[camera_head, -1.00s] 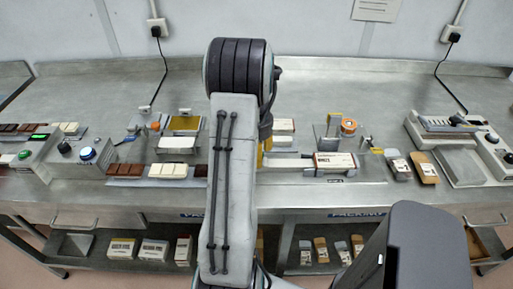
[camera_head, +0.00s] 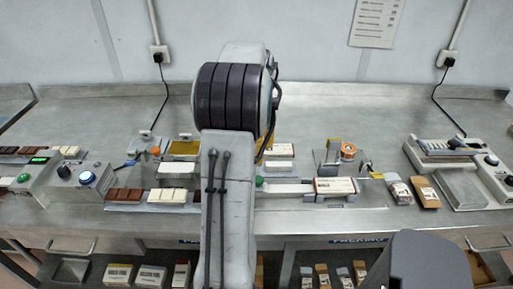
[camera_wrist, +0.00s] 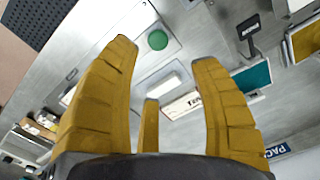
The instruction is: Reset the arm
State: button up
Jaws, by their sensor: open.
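My gripper (camera_wrist: 163,52) shows in the wrist view with its yellow fingers spread wide. Nothing is between them, and bench items appear beyond. In the head view my arm rises through the middle of the picture and bends at a dark ribbed joint. The arm hides the gripper in that view.
The steel bench (camera_head: 330,115) has a clear back strip. A chocolate tray (camera_head: 125,208) lies left of my arm and a boxed bar (camera_head: 335,186) right of it. A green button (camera_wrist: 157,40) shows beyond the fingers. A scale (camera_head: 465,190) stands far right.

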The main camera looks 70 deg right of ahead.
jog(key=shift+r, duration=0.1)
dwell(0.7)
jog(key=s+a+f+n, duration=0.1)
jog(key=a+f+n, duration=0.2)
jog(key=a+f, duration=0.25)
jog(key=w+a+r+n+t, duration=0.1)
jog(key=a+n, duration=0.4)
jog(key=a, duration=0.6)
jog(key=w+a+r+n+t, duration=0.1)
jog(key=w+a+r+n, duration=0.3)
jog(key=a, duration=0.7)
jog(key=w+a+r+n+t, duration=0.2)
jog(key=a+n, duration=0.3)
jog(key=a, duration=0.7)
jog(key=shift+w+r+n, duration=0.25)
jog(key=shift+r+n, duration=0.1)
jog(key=shift+n, duration=0.05)
